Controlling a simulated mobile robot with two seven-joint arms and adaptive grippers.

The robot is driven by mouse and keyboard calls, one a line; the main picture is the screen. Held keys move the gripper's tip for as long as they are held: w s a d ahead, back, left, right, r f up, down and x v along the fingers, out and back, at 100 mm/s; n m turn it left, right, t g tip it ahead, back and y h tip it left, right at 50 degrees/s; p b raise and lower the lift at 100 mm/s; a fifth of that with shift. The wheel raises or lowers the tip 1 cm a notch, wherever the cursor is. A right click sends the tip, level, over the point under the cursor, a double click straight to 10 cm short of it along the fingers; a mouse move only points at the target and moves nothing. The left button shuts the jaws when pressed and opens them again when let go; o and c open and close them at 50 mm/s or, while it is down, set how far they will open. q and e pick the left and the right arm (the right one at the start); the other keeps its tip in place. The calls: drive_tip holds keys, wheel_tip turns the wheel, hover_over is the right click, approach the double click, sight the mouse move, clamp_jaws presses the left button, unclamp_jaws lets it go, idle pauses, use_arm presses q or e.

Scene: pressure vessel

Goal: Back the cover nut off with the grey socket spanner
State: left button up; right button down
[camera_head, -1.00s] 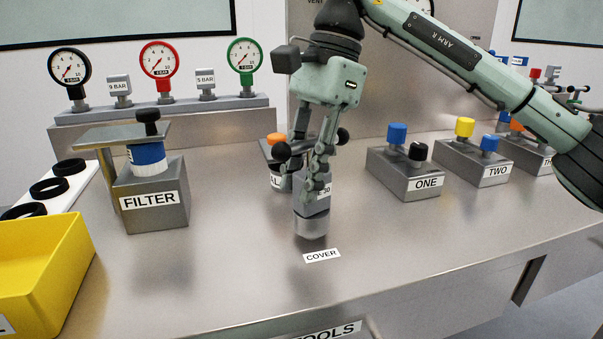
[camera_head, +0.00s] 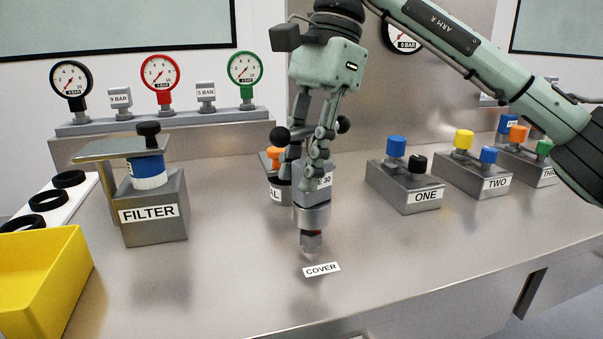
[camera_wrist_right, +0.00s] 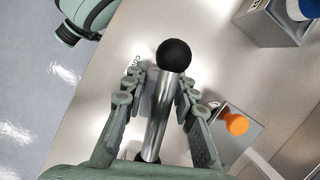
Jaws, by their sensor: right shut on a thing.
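My right gripper (camera_head: 304,178) is shut on the grey socket spanner (camera_head: 311,202) and holds it upright over the bench. The spanner has a labelled grey body, a silver socket at its lower end and black balls on its crossbar. In the right wrist view the silver crossbar (camera_wrist_right: 158,120) lies between the fingers. Below the socket, a small grey metal piece with a reddish top, seemingly the cover nut (camera_head: 311,242), shows behind the COVER label (camera_head: 321,269). I cannot tell whether it touches the socket. My left gripper is not in view.
The FILTER block (camera_head: 152,212) and a yellow bin (camera_head: 45,285) stand to the left. An orange-topped fitting (camera_head: 275,155) is partly hidden close behind the gripper. Block ONE (camera_head: 405,190) and block TWO (camera_head: 475,175) stand to the right. The bench front is clear.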

sight(302, 137)
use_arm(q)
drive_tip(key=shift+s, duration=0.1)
use_arm(e)
drive_tip(key=shift+r, duration=1.75)
